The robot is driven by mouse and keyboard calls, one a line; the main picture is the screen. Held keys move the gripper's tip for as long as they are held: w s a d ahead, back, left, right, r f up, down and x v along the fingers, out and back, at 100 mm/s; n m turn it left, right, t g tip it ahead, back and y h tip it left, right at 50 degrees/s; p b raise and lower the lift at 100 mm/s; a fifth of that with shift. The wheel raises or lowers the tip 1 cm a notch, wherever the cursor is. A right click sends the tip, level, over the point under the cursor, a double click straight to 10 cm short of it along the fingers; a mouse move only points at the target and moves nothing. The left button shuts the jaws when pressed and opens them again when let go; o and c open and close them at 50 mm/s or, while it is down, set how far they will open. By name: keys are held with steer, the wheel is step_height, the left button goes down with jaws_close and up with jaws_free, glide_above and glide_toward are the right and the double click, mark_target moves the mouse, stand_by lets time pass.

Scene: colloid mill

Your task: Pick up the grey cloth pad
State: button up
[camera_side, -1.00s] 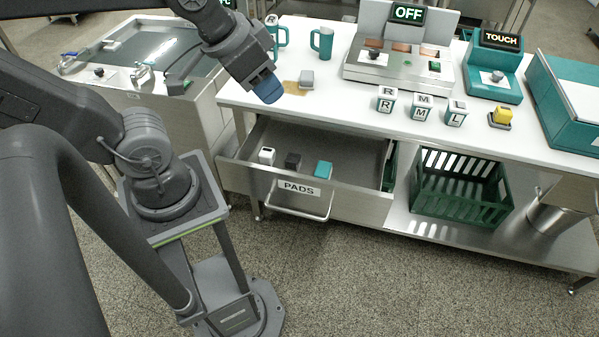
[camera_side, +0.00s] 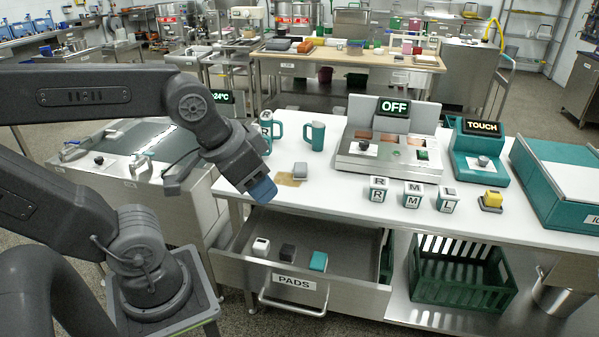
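A grey block-like pad (camera_side: 300,170) lies on the white counter, at the edge of a brown spill (camera_side: 288,180). In the open drawer marked PADS (camera_side: 335,285) lie a white pad (camera_side: 261,246), a dark grey pad (camera_side: 288,253) and a teal pad (camera_side: 318,261). I cannot tell from the picture which of the two grey ones is the cloth pad. My gripper (camera_side: 262,189), with blue at its tip, hangs near the counter's front edge, left of the spill and apart from both grey pads. Its finger gap is not clear.
Teal mugs (camera_side: 315,136) stand behind the spill. To the right are the machine with the OFF display (camera_side: 385,160), lettered blocks (camera_side: 412,196), the TOUCH unit (camera_side: 478,155) and a yellow-topped button (camera_side: 492,201). A green crate (camera_side: 460,280) sits on the shelf below.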

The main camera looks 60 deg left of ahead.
steer(key=o, duration=0.8)
steer(key=w+a+r+n+g+y, duration=0.1)
steer(key=w+a+n, duration=0.1)
steer(key=w+a, duration=0.3)
steer(key=w+a+n+y, duration=0.1)
steer(key=w+a+n, duration=0.15)
steer(key=w, duration=0.55)
steer(key=n+g+y, duration=0.2)
steer(key=n, duration=0.5)
glide_above(301, 167)
steer(key=d, duration=0.1)
steer(key=f, duration=2.4)
steer(key=shift+s+d+f, duration=0.2)
steer(key=shift+s, duration=0.15)
steer(key=shift+s+x, duration=0.15)
steer(key=shift+x, duration=1.35)
steer(key=shift+s+x, duration=0.1)
steer(key=shift+x, duration=1.4)
